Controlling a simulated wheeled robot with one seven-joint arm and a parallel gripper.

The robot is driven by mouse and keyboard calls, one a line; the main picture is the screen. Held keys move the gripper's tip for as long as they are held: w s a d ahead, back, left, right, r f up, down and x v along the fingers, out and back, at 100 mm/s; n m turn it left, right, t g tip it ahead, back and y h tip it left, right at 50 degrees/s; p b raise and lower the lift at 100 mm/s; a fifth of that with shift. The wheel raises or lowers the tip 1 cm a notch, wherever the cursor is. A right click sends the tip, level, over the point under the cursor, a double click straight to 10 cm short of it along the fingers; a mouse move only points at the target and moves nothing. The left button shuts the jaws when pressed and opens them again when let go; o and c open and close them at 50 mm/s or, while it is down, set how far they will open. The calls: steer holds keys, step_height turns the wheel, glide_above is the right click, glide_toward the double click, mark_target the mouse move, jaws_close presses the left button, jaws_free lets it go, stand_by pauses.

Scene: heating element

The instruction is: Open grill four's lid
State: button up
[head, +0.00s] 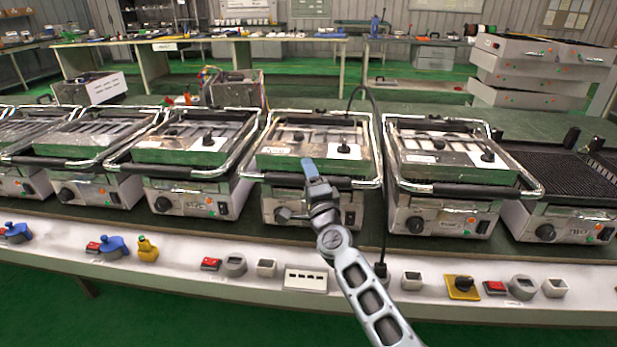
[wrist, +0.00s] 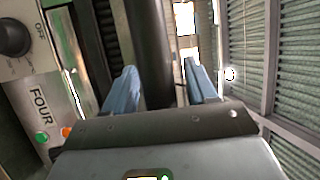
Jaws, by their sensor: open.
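Grill four (head: 285,208) is the middle grill in the head view. Its lid (head: 312,143) is down, with a green and metal top inside a chrome frame. A dark handle bar (head: 358,183) runs along the lid's front; my gripper hides part of it. My gripper (head: 308,168) is at the handle's middle, its fingers blue. In the wrist view, the open gripper (wrist: 161,72) has the black handle (wrist: 148,45) between its two blue fingers. I cannot tell whether they touch it. The label FOUR (wrist: 41,107) and a black knob (wrist: 14,38) show at left.
Similar grills stand close on both sides, one to the left (head: 190,150) and one to the right (head: 450,155) with lids down. The far right grill (head: 565,165) shows a bare ribbed plate. Switches and buttons line the white front ledge (head: 305,280).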

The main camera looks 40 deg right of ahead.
steer(key=shift+w+d, duration=0.1)
steer(key=shift+w, duration=0.05)
steer(key=shift+c, duration=0.3)
jaws_close()
stand_by(0.3)
